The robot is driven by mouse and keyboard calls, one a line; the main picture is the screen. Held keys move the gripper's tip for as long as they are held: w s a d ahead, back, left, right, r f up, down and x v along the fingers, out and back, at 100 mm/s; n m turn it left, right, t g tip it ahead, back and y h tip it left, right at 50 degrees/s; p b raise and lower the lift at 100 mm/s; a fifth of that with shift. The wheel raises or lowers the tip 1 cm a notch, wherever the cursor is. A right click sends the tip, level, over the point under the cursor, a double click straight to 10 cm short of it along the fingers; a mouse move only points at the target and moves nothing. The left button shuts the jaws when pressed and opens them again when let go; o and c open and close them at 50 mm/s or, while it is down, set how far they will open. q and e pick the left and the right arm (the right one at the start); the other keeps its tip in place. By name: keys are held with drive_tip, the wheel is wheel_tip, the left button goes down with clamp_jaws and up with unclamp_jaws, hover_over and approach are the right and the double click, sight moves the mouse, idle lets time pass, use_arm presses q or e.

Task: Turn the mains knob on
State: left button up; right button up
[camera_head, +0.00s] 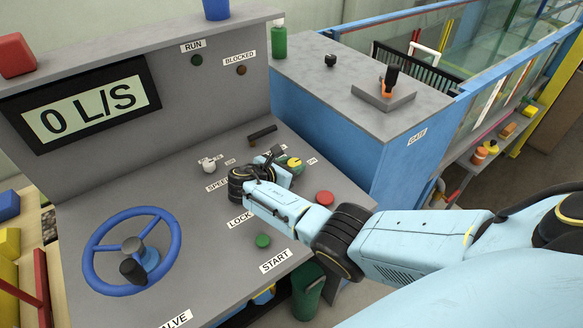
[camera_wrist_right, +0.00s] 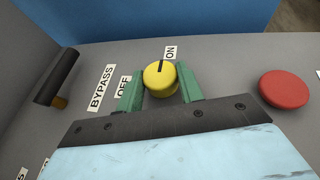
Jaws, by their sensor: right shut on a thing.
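The mains knob (camera_wrist_right: 160,78) is a round yellow knob with a black pointer mark, on the sloping grey panel (camera_head: 205,262). In the right wrist view its mark points up, close to the ON label (camera_wrist_right: 170,52); the OFF label (camera_wrist_right: 123,86) is at its left. My right gripper (camera_wrist_right: 159,82) is shut on the knob, with one green finger on either side. In the head view the knob (camera_head: 294,162) shows at the tips of my right gripper (camera_head: 288,164), which hides part of it and nearby labels. My left gripper is not in view.
A red button (camera_head: 325,198) and a green START button (camera_head: 263,241) are near my right arm. A black bypass lever (camera_head: 263,134) stands behind the gripper, and a pale knob (camera_head: 209,165) is to its left. A blue handwheel (camera_head: 132,250) is at the left. The display (camera_head: 85,105) reads 0 L/S.

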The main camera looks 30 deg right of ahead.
idle(0.4)
drive_tip(key=o, duration=1)
drive_tip(key=p+v, duration=0.2)
drive_tip(key=v, duration=1.1)
drive_tip(key=shift+a+r, duration=0.1)
drive_tip(key=shift+a, duration=0.05)
